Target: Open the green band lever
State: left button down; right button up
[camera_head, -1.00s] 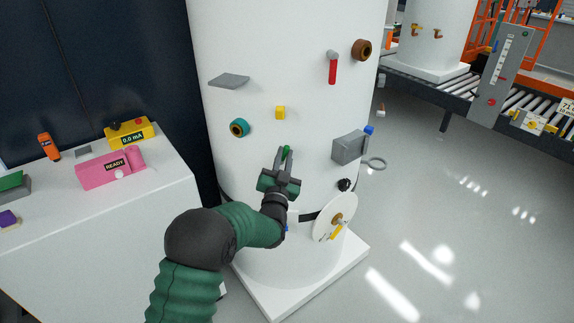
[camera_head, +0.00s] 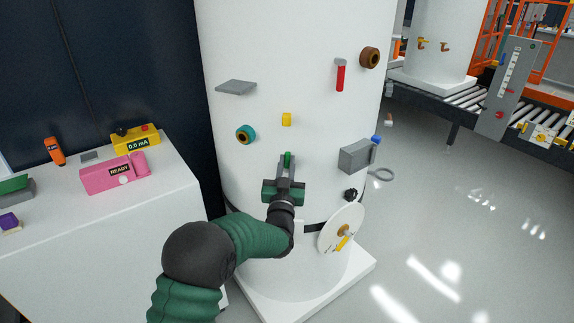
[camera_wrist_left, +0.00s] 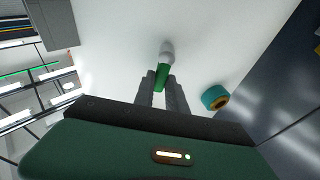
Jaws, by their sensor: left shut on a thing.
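The green band lever (camera_head: 287,159) is a short green handle on the front of the white tank (camera_head: 290,60). In the left wrist view the green lever (camera_wrist_left: 161,77) runs from a pale round mount on the tank down between my fingers. My left gripper (camera_head: 286,166) reaches up from below and is shut on the lever, with a finger on each side. It also shows in the left wrist view (camera_wrist_left: 162,88). The lever's lower end is hidden by the fingers. My right gripper is not in view.
A white bench (camera_head: 120,235) stands at left.

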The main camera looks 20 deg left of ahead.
pick_arm(q)
jog(key=c, duration=1.4)
grip_release()
jog(key=shift+f, duration=0.3)
jog(key=shift+o, duration=0.2)
jog(key=shift+r, duration=0.15)
jog(key=v, duration=1.6)
jog(key=shift+s+d+p, duration=0.15)
jog(key=shift+s+p, duration=0.25)
